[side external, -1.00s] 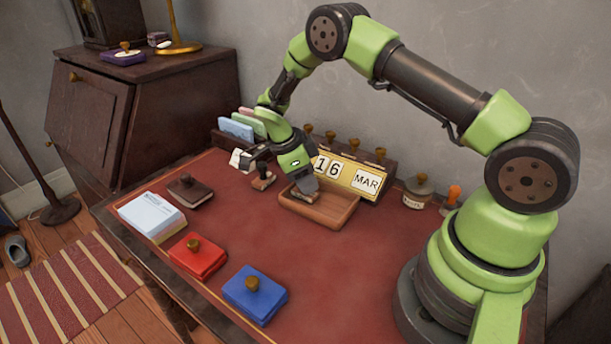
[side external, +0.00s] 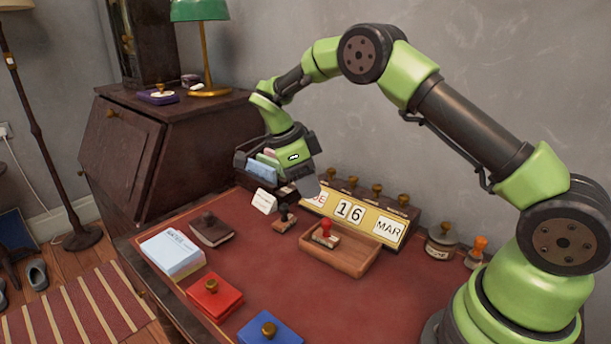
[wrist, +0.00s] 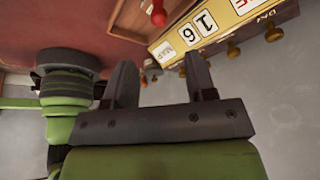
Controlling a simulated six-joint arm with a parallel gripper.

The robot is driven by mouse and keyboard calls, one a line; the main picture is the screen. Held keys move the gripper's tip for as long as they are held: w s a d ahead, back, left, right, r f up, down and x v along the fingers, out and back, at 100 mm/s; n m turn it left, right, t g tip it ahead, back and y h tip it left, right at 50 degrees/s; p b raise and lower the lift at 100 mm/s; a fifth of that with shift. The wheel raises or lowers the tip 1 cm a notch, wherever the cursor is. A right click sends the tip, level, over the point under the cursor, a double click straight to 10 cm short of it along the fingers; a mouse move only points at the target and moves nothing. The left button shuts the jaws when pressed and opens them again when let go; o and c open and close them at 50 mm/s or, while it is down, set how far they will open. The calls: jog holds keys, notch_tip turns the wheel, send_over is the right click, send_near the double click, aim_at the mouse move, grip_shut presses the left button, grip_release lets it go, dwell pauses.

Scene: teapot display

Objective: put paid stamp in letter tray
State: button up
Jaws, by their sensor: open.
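A stamp with a red knob (side external: 326,236) stands in the left part of the open wooden tray (side external: 358,268) on the desk; any word on it is unreadable. The red knob (wrist: 157,14) and part of the tray (wrist: 128,12) show at the top of the wrist view. My gripper (side external: 310,189) is raised above and behind the tray, clear of the stamp. In the wrist view my gripper (wrist: 160,70) has its two fingers apart with nothing between them.
A dark-handled stamp (side external: 284,220) is left of the tray. A jar (side external: 441,238) and an orange-handled stamp (side external: 477,252) stand right. Red (side external: 213,298) and blue (side external: 268,328) pads lie in front.

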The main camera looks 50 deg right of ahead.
jog(key=s+a+r+n+t+y, duration=0.2)
jog(key=s+r+n, duration=0.2)
jog(key=r+n, duration=0.3)
jog(key=s+a+r+n+t+y, duration=0.1)
jog(key=s+a+r+n+t, duration=0.3)
jog(key=r, duration=0.5)
jog(key=s+a+r+n+t+y, duration=0.1)
jog(key=s+n+t, duration=0.3)
jog(key=s+n, duration=0.7)
jog(key=s+a+y, duration=0.1)
jog(key=s, duration=0.2)
jog(key=shift+s+a+n, duration=0.25)
jog(key=shift+a+n, duration=0.05)
jog(key=shift+a, duration=0.1)
